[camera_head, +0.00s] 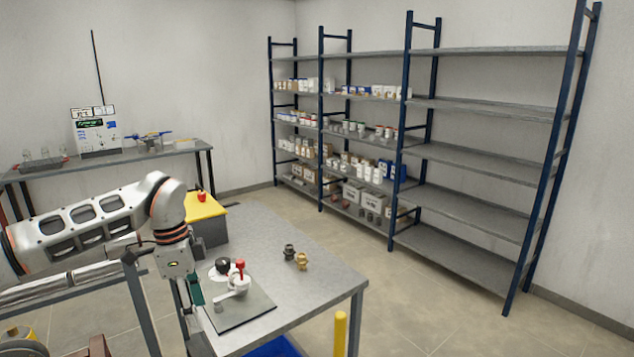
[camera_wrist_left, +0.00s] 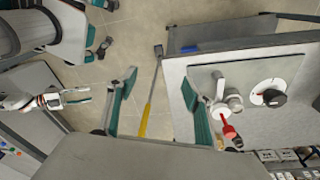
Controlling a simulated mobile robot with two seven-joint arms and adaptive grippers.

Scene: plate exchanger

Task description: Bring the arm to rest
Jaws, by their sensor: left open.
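My left gripper (camera_head: 188,296) is open and empty at the left edge of the metal table (camera_head: 262,232). It hangs from my arm, just left of a dark plate (camera_head: 240,308) with a white valve (camera_head: 232,286) that has a red handle. In the left wrist view my left gripper (camera_wrist_left: 160,84) has its two green-padded fingers wide apart; the right finger overlaps the table and stands close to the white valve (camera_wrist_left: 221,108). At the far left of that view another gripper, which looks like my right one (camera_wrist_left: 76,96), is small, with its fingers apart.
A brass fitting (camera_head: 302,261) and a dark fitting (camera_head: 289,251) stand on the table. A yellow-topped box (camera_head: 205,206) bears a red object. A yellow post (camera_head: 340,333) stands at the table's front corner. Shelves (camera_head: 470,153) line the back right; the floor between is clear.

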